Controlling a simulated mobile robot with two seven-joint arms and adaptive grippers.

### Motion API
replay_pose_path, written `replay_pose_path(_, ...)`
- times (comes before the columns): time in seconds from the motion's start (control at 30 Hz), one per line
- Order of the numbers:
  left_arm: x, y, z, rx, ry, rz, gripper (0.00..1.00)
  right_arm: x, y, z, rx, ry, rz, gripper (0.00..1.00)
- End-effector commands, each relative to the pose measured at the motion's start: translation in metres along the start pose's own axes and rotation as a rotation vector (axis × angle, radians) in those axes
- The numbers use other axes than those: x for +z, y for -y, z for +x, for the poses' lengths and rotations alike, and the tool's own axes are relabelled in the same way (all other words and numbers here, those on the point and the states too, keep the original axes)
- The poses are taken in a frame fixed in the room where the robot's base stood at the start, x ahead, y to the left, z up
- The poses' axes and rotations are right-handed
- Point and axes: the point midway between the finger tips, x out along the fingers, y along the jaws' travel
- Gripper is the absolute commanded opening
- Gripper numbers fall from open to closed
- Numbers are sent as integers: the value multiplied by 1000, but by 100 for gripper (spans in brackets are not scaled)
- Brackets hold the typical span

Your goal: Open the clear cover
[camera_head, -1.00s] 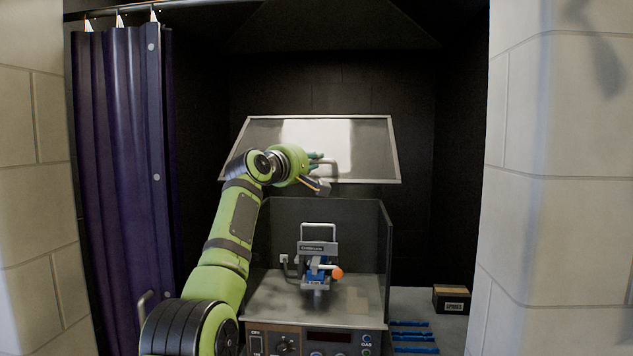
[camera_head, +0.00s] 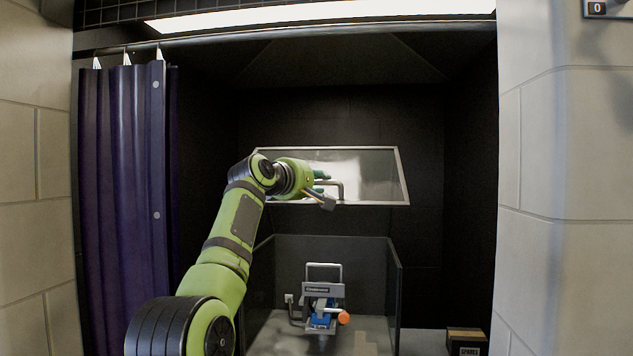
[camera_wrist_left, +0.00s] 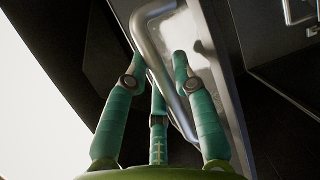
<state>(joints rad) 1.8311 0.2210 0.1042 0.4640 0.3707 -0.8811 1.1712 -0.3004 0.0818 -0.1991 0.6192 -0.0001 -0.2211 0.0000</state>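The clear cover (camera_head: 380,175), a see-through panel in a light metal frame, stands raised above the open-topped dark box (camera_head: 394,285). My left gripper (camera_head: 322,178) is at the cover's grey metal handle (camera_head: 343,190), near the middle of the panel. In the left wrist view, the green fingers of the left gripper (camera_wrist_left: 160,70) are bent in around the handle (camera_wrist_left: 152,35), which runs between them; they appear shut on it, though the full contact is hard to see. My right gripper is not in view.
Inside the box stands a small blue and grey fixture (camera_head: 322,305) with an orange knob (camera_head: 344,318). A purple curtain (camera_head: 125,200) hangs at left, and a cardboard box (camera_head: 467,340) sits at lower right. Block walls (camera_head: 550,200) flank the booth.

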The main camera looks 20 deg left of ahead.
Motion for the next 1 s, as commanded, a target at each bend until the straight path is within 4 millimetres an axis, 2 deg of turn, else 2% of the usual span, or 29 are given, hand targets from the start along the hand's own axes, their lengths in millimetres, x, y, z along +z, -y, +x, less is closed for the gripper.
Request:
replay_pose_path(0.57, -1, 0, -4, 0, 0, 1, 46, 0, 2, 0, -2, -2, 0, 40)
replay_pose_path(0.87, 0, 0, -27, 4, -2, 3, 46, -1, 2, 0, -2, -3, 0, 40)
replay_pose_path(1.0, 0, -1, -44, 4, -1, 2, 46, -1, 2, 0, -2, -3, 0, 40)
